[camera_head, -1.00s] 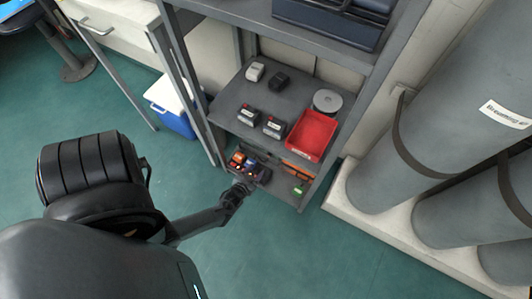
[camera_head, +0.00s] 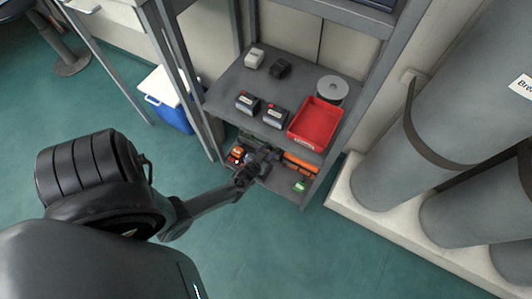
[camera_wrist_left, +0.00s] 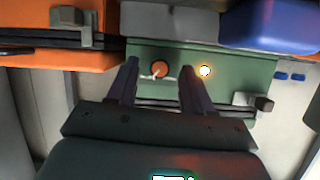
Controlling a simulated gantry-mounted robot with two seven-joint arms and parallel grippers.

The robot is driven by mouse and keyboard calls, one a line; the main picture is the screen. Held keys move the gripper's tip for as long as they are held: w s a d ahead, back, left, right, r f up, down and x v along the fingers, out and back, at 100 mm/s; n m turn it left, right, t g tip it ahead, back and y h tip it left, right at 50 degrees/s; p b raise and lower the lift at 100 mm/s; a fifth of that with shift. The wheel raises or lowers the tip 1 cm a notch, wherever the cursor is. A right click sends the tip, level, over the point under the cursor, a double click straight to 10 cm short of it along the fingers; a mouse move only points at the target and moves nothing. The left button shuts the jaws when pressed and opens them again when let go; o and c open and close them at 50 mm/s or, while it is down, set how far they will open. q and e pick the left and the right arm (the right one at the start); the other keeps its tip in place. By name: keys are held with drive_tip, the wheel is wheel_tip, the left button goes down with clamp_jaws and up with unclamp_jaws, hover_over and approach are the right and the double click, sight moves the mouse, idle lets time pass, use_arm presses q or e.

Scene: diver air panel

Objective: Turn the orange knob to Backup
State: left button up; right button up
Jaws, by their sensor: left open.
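The orange knob (camera_wrist_left: 159,68) sits on the face of a green panel (camera_wrist_left: 235,72) in the left wrist view. A pale pointer mark shows at its lower left; I cannot read any label. A glowing lamp (camera_wrist_left: 205,71) is to the right of the knob. My left gripper (camera_wrist_left: 159,64) is open, with one finger on each side of the knob in this view; I cannot tell whether they touch it. In the head view my left gripper (camera_head: 264,157) is at the lower shelf and the knob cannot be made out. My right gripper is not in view.
An orange case (camera_head: 300,163) lies right of my gripper on the lower shelf, near a small green item (camera_head: 300,186). Above are a red tray (camera_head: 316,122), dark boxes (camera_head: 274,116) and a grey disc (camera_head: 332,89). Large grey cylinders (camera_head: 400,150) stand right.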

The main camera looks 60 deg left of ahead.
use_arm(q)
clamp_jaws()
drive_tip(key=shift+d+m+y, duration=0.1)
drive_tip(key=shift+m+y, duration=0.2)
drive_tip(key=shift+m, duration=0.2)
unclamp_jaws()
drive_tip(key=shift+p, duration=0.35)
drive_tip(key=shift+s+d+r+p, duration=0.15)
drive_tip(key=shift+s+r+p, duration=0.05)
drive_tip(key=shift+s+p, duration=0.1)
drive_tip(key=p+v, duration=0.5)
drive_tip(key=v, duration=0.5)
drive_tip(key=shift+p, duration=0.35)
drive_tip(key=shift+w+d+r, duration=0.1)
drive_tip(key=shift+w, duration=0.05)
